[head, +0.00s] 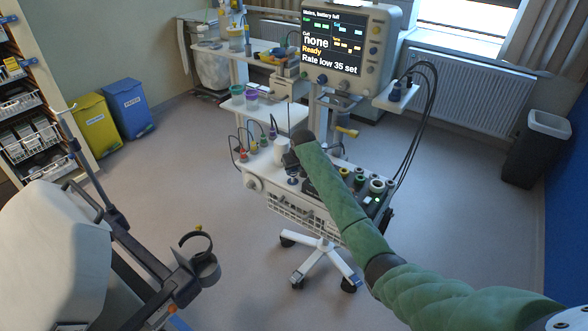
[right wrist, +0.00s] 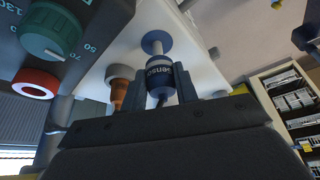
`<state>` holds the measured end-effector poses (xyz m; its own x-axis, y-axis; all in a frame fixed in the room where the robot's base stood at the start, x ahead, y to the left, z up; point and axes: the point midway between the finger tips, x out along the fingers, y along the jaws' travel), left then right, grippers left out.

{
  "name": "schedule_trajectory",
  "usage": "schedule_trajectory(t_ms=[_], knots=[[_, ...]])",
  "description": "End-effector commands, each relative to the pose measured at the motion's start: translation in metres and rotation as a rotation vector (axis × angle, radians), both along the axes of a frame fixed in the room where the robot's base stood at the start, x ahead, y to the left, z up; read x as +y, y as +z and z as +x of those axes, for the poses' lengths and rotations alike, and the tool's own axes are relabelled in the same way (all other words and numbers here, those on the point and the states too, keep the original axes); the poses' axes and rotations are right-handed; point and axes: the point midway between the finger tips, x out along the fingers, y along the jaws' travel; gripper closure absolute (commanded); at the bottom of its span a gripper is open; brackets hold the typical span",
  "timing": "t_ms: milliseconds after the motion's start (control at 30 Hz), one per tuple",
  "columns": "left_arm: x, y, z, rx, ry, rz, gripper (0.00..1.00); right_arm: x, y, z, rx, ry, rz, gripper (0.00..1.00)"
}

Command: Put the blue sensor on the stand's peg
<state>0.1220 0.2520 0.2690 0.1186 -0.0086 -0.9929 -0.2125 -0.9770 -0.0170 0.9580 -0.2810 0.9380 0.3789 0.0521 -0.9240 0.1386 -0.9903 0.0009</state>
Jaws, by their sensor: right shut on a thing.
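The blue sensor (right wrist: 160,78), a dark blue cylinder with white lettering and a pale band, sits between the fingertips of my right gripper (right wrist: 170,98) in the right wrist view. The gripper is shut on it. Beyond the sensor a blue disc (right wrist: 153,37) lies on a white surface, in line with the sensor; I cannot tell whether they touch. In the head view my right gripper (head: 291,163) is over the white trolley (head: 254,184), and my arm hides part of it. I cannot make out the stand's peg for certain. My left gripper is not in view.
An orange connector (right wrist: 119,88) stands close beside the sensor. A device with a green knob (right wrist: 50,30) is at upper left there. In the head view a white cup (head: 281,147), coloured connectors and a monitor (head: 345,45) are near the gripper.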

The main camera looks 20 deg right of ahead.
Motion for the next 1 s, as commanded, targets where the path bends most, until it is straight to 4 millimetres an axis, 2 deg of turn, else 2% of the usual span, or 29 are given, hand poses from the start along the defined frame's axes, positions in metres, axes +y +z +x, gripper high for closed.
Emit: schedule_trajectory(t_ms=[1000], knots=[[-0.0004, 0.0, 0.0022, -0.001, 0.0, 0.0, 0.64, 0.0002, -0.0069, -0.0001, 0.0, 0.0, 0.0, 0.92]])
